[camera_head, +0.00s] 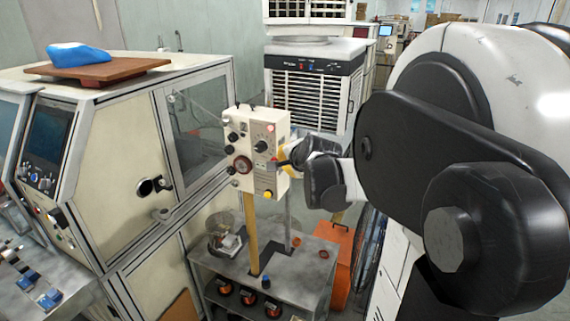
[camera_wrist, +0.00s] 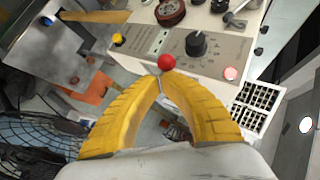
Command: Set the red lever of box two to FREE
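A cream control box (camera_head: 240,135) stands on a post in the middle of the head view. Its panel (camera_wrist: 217,49) fills the top of the wrist view. The red lever's ball knob (camera_wrist: 167,62) shows at the panel's lower edge. My gripper (camera_wrist: 160,78) has its yellow fingers arched together, tips meeting just below the ball. They are at or touching the lever; I cannot tell whether its shaft is between them. In the head view my gripper (camera_head: 287,157) is at the box's right side, partly hidden by my wrist. The lever's markings are too small to read.
A grey cart (camera_head: 290,278) with copper coils stands below. A large cream machine (camera_head: 120,150) stands left, and an orange box (camera_head: 336,245) is on the floor.

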